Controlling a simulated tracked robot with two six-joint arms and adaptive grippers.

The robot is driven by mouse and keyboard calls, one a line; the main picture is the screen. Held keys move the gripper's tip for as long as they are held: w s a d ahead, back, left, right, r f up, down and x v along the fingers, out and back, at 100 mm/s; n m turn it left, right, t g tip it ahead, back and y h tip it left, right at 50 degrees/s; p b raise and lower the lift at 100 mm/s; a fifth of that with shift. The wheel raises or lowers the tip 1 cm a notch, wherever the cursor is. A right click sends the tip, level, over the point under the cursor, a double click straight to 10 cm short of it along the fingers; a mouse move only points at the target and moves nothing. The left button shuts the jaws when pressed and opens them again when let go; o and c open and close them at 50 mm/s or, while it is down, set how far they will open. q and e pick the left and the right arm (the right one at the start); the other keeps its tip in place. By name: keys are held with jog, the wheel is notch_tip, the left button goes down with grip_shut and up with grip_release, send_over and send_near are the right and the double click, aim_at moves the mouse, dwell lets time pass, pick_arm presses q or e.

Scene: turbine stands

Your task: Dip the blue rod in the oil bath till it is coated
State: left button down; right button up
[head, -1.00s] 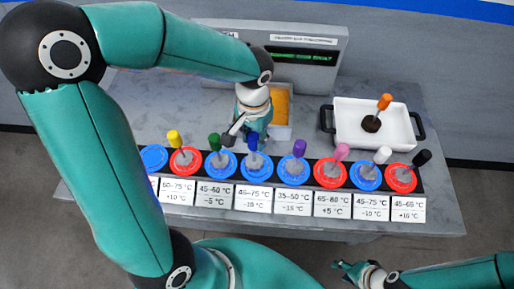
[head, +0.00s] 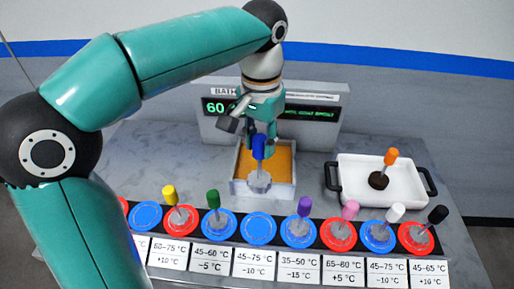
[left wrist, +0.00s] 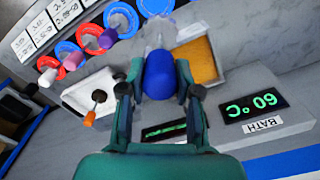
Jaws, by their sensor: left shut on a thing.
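My left gripper (head: 262,137) is shut on the blue rod (head: 258,147), holding it upright by its blue handle, grey end down. The rod also shows between the fingers in the left wrist view (left wrist: 160,75). The oil bath (head: 291,190) is a grey open box with orange-yellow oil. In the head view the rod's grey end overlaps the oil and the bath's front part. In the left wrist view the bath (left wrist: 202,60) lies beside the rod, whose grey end looks outside the oil. My right gripper is out of view.
A bath display (head: 300,113) reading 60 stands behind the bath. A row of red and blue round stands with other coloured rods and temperature labels runs along the front; one blue stand (head: 258,229) below the bath is empty. A white tray (head: 350,190) holds an orange-handled rod.

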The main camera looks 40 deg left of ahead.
pick_arm(q)
jog(key=w+a+p, duration=0.5)
jog(key=w+p, duration=0.1)
jog(key=w, duration=0.2)
jog(key=w+a+p, duration=0.4)
jog(key=w+p, duration=0.2)
jog(key=w, duration=0.1)
notch_tip(320, 180, down, 9)
jog(key=b, duration=0.6)
jog(key=shift+a+r, duration=0.15)
jog(key=shift+r, duration=0.05)
notch_tip(320, 180, down, 8)
jog(key=b, duration=0.4)
jog(key=shift+r+b, duration=0.25)
jog(key=shift+b, duration=0.15)
